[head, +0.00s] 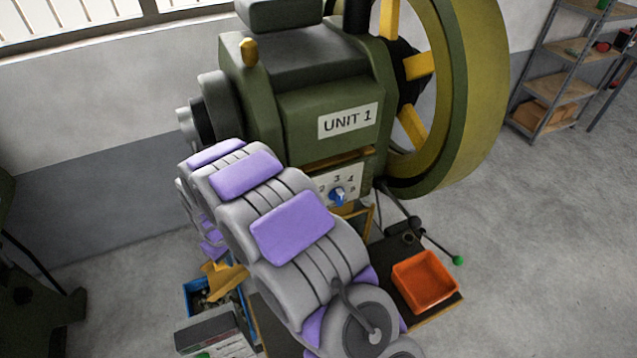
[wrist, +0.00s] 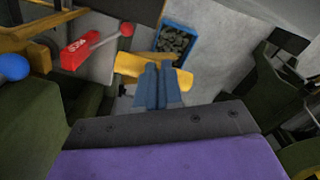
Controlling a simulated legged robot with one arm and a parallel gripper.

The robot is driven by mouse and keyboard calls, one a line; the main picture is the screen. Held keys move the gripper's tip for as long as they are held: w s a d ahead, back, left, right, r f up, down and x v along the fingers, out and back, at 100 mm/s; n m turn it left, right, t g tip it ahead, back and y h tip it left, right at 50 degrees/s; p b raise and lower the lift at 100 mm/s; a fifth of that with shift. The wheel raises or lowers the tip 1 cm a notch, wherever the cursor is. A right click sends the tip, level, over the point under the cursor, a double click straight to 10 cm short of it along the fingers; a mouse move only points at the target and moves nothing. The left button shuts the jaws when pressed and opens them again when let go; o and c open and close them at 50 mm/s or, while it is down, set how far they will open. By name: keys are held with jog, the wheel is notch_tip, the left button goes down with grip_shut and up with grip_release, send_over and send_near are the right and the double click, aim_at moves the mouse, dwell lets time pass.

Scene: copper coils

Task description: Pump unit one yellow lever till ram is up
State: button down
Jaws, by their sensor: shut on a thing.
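Unit 1 is a large green machine (head: 330,95) with a "UNIT 1" plate and a yellow-spoked flywheel. In the wrist view, my gripper (wrist: 158,72) has its two blue-grey fingers close together on a yellow bar (wrist: 128,66), which appears to be the yellow lever. A yellow piece also shows in the head view (head: 226,283), low on the left of my arm. My arm covers the gripper and much of the machine's lower front in the head view. I cannot make out the ram in either view.
A red label and a rod with a red ball (wrist: 126,29) lie left of my gripper, with a blue ball (wrist: 14,67) further left. A blue bin (wrist: 177,42) is beyond the bar. An orange tray (head: 425,280) and a green-tipped lever (head: 457,260) are at the right.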

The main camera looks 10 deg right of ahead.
jog(key=s+d+r+p, duration=0.1)
jog(key=s+r, duration=0.4)
jog(key=r, duration=0.6)
jog(key=shift+s+d+r, duration=0.15)
jog(key=shift+d+r, duration=0.05)
jog(key=shift+r, duration=0.05)
dwell(0.5)
